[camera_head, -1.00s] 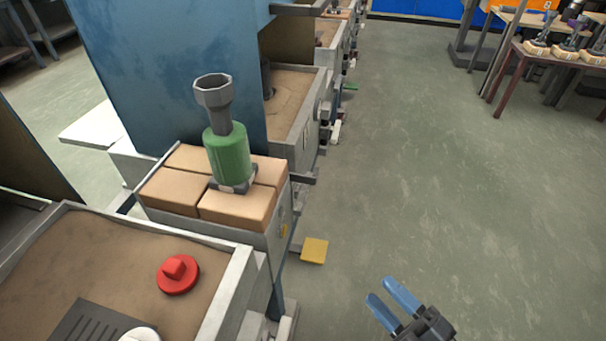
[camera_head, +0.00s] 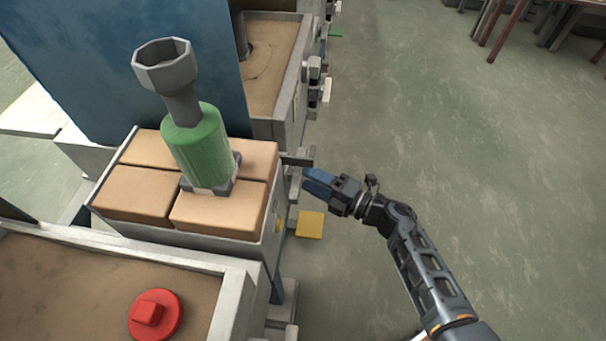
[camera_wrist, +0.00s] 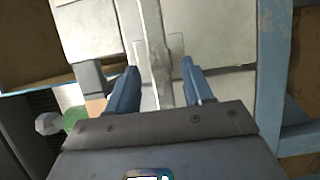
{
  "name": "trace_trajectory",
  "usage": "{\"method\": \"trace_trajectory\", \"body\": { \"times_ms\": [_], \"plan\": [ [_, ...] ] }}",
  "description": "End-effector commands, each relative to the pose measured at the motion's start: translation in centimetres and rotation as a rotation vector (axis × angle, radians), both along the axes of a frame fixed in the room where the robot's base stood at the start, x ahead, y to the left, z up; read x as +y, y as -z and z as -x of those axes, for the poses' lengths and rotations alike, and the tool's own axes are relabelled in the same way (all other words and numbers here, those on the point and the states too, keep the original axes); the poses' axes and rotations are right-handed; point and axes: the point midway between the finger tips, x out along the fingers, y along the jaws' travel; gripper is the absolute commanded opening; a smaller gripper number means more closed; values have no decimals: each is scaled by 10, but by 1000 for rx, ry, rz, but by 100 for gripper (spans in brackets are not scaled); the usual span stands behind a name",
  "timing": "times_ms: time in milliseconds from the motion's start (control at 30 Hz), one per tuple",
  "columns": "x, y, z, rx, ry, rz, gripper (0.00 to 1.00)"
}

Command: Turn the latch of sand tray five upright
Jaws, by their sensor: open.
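My gripper (camera_head: 312,181) is open beside the right side of a box of tan blocks (camera_head: 150,228), its blue fingers pointing left toward that side. A dark bar (camera_head: 297,161) sticks out just above the fingertips; I cannot tell whether it is a latch. In the wrist view the two blue fingers of my gripper (camera_wrist: 159,66) are apart, with a pale grey upright bar (camera_wrist: 152,30) showing between them. I cannot tell whether they touch it. Sand trays show at front left (camera_head: 215,262) and behind the blue column (camera_head: 287,80). No number is readable.
A green cylinder with a grey funnel top (camera_head: 200,150) stands on the blocks. A red knob (camera_head: 155,314) lies on the near sand. A yellow pad (camera_head: 310,224) juts out low below my gripper. A blue column (camera_head: 130,70) stands behind.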

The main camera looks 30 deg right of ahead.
Motion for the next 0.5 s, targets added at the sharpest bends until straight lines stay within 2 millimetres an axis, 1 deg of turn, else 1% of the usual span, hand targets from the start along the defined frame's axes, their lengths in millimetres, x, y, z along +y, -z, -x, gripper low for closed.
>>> {"method": "trace_trajectory", "body": {
  "times_ms": [33, 100, 200, 500],
  "plan": [
    [5, 0, -7, -2, -3, -1, 51],
    [9, 0, -13, -2, -2, -1, 51],
    [13, 0, -20, 0, -2, -1, 51],
    [15, 0, -24, -1, 0, -1, 51]
  ]
}}
